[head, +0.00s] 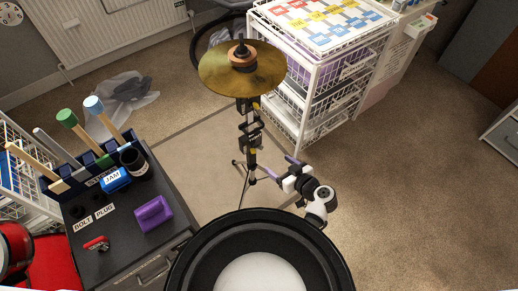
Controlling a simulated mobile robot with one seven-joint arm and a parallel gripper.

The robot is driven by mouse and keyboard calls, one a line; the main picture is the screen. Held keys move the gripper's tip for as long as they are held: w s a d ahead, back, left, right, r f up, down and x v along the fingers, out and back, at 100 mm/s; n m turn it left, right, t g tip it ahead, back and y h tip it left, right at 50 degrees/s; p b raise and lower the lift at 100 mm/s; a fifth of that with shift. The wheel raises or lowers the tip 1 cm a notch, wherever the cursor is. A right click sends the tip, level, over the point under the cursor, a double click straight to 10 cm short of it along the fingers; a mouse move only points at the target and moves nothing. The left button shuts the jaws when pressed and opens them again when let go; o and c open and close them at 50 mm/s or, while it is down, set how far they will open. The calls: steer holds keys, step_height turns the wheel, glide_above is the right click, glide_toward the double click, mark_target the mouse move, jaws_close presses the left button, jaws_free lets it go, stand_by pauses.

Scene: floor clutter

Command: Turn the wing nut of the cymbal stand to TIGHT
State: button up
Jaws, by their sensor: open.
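The cymbal stand (252,140) stands upright on a pale mat, in the middle of the head view. Its brass cymbal (215,72) is at the top, with a copper-brown stack and a dark tip (241,50) above it. I cannot make out the wing nut or any TIGHT marking for certain at this size. My gripper (283,182) is to the right of the lower part of the stand. Its purple-tipped fingers are spread apart, pointing left towards the stand. Nothing shows between them, and they look apart from the pole.
A white wire drawer rack (298,120) stands close behind the stand on the right. A dark cabinet (115,245) at left carries a purple block (153,214), a JAM-labelled blue box (116,179) and handled tools. A clear bag (122,100) lies on the floor. Carpet at right is free.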

steer(key=p+x, duration=0.1)
steer(key=x, duration=1.1)
steer(key=c, duration=1)
steer(key=shift+f, duration=0.1)
